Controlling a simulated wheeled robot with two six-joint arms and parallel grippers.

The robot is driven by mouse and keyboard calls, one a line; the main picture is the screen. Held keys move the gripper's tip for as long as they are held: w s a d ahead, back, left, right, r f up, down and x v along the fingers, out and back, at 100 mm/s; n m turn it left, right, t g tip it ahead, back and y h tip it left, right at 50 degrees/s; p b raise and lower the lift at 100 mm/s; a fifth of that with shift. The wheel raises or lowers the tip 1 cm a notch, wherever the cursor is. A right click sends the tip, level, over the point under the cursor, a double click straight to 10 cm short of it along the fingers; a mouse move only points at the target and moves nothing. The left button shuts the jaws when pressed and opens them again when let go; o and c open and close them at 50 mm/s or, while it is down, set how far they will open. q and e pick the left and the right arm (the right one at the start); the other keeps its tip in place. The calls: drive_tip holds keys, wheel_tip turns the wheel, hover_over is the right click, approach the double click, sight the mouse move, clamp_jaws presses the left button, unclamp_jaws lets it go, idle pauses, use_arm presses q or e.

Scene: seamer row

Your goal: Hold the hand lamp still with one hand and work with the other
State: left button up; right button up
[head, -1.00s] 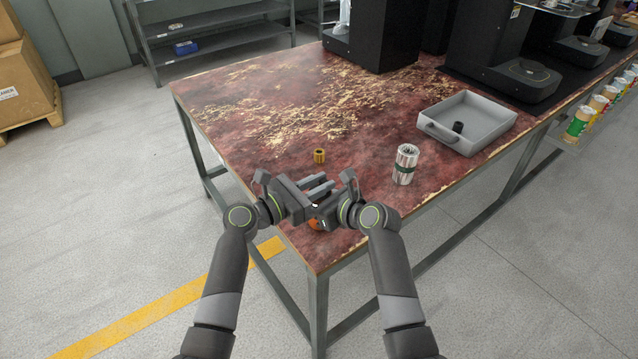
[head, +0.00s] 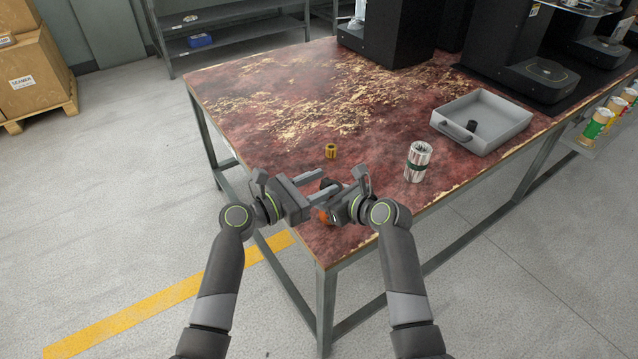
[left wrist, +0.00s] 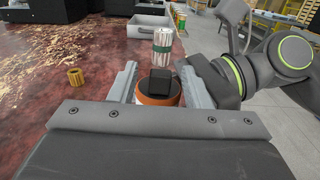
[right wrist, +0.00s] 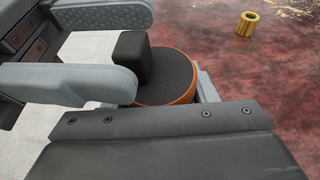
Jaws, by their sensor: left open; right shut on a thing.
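The hand lamp, a round orange body (head: 323,216) with a black top and a black block-like knob, is at the near edge of the table. It shows larger in the right wrist view (right wrist: 168,80) and in the left wrist view (left wrist: 158,88). My right gripper (head: 338,200) is shut on the hand lamp; the fingers hide part of it in the head view. My left gripper (head: 320,180) is open and empty. Its fingers stand on either side of the black knob in the left wrist view, and I cannot tell if they touch it.
A brass-coloured ring-like part (head: 331,151) lies beyond the grippers. A silver can with a green band (head: 418,162) stands to the right. A grey tray (head: 502,142) holds a small black part.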

drive_tip(key=shift+a, duration=0.1)
use_arm(q)
drive_tip(key=v, duration=1.2)
use_arm(e)
drive_tip(key=o, duration=1.1)
